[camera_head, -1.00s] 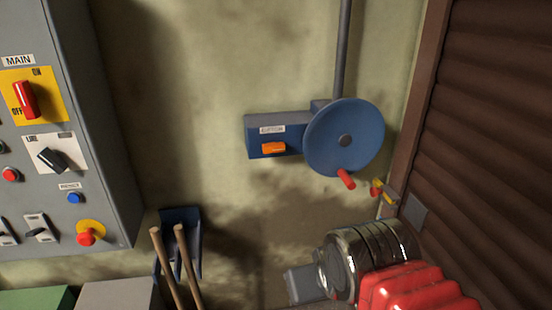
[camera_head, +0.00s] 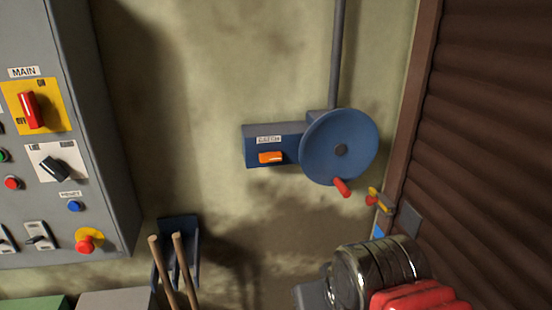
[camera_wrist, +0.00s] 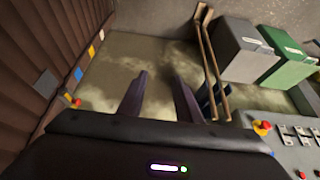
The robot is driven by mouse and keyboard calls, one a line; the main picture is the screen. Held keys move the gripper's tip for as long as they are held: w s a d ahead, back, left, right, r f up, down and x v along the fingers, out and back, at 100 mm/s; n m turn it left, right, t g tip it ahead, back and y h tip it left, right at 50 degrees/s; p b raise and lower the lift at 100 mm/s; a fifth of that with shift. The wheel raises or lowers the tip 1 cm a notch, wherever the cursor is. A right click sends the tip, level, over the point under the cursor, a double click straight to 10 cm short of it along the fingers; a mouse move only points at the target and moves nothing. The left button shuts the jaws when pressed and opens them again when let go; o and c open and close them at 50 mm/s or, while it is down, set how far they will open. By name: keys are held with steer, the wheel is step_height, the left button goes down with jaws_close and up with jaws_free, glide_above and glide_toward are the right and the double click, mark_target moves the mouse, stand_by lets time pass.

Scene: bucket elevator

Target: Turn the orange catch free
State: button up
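The orange catch (camera_head: 271,157) is a small lever lying roughly level on the front of a blue box (camera_head: 252,151) on the wall, under a label reading CATCH. A blue handwheel (camera_head: 323,150) with a red handle (camera_head: 341,187) adjoins the box on its right. The catch is not visible in the wrist view. My gripper (camera_wrist: 160,82) shows there with its two dark fingers apart and nothing between them. In the head view my arm is low at the right, below the handwheel, and the fingertips are not visible. My gripper is apart from the catch.
A control panel (camera_head: 100,140) with switches stands at the left. A blue holder (camera_head: 190,230) with two wooden handles (camera_head: 166,265) is below.

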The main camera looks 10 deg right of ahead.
steer(key=shift+o, duration=1.4)
steer(key=shift+w, duration=0.15)
steer(key=o, duration=0.8)
steer(key=w+t, duration=0.1)
steer(key=w, duration=0.3)
steer(key=w+r+t, duration=0.1)
steer(key=w+t, duration=0.1)
steer(key=w, duration=0.3)
steer(key=w+r+t, duration=0.1)
steer(key=w, duration=0.4)
steer(key=shift+w, duration=0.2)
steer(key=shift+c, duration=0.2)
steer(key=w+r+t, duration=0.2)
steer(key=w+t, duration=0.2)
steer(key=w, duration=0.3)
steer(key=w+r+t, duration=0.2)
steer(key=w+t, duration=0.2)
steer(key=w, duration=0.4)
steer(key=shift+w+r, duration=0.2)
steer(key=shift+r, duration=0.2)
steer(key=shift+w, duration=0.1)
